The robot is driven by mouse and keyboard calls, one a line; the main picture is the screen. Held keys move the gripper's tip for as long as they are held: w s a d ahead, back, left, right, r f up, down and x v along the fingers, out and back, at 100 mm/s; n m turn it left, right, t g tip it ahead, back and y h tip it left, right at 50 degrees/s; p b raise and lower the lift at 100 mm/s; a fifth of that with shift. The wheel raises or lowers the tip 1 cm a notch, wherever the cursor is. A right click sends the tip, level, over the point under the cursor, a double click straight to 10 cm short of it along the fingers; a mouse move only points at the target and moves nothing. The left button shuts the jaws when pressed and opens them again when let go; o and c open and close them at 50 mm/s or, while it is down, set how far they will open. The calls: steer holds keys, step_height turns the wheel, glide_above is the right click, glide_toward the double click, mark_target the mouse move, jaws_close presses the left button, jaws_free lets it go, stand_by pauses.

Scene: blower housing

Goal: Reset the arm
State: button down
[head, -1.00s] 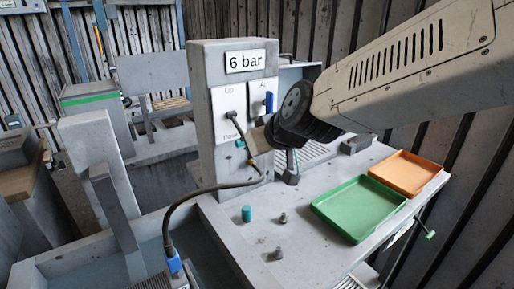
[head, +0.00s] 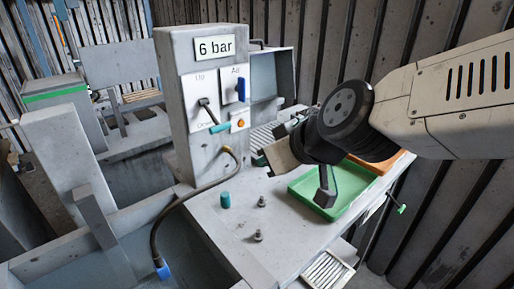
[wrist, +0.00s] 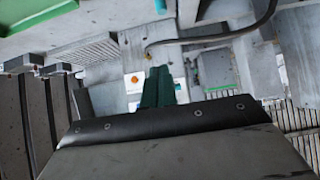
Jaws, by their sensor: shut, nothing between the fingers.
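My gripper (head: 325,198) hangs from my arm at the right of the head view, over or in front of the green tray (head: 352,206). Its fingers look shut and empty. In the wrist view, dark fingers (wrist: 156,86) show beyond the wide dark plate of my wrist. The grey pillar (head: 205,155) with the "6 bar" sign (head: 214,47) stands to the left, apart from the gripper. Its panel carries a dark lever (head: 208,112), a blue handle (head: 241,89) and an orange button (head: 241,123), which also shows in the wrist view (wrist: 134,79).
A dark hose (head: 165,212) curves from the pillar down to a blue end (head: 162,270). A teal cap (head: 225,200) and two small metal studs (head: 259,236) stand on the grey bench (head: 215,230). An orange tray (head: 378,164) lies behind the green one, partly hidden by my arm.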

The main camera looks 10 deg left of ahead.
stand_by(0.3)
steer(key=s+d+f+m+g+h, duration=0.2)
steer(key=s+d+f+g, duration=0.2)
steer(key=s+d, duration=0.25)
steer(key=s+d+r+m+h, duration=0.1)
steer(key=s+d, duration=0.4)
steer(key=d, duration=0.7)
steer(key=s+d+r+m+g+h, duration=0.1)
steer(key=s+d+m+h, duration=0.3)
steer(key=d, duration=0.7)
steer(key=m, duration=0.2)
steer(key=shift+s+d+m, duration=0.3)
steer(key=shift+s+d, duration=0.05)
steer(key=shift+d, duration=0.05)
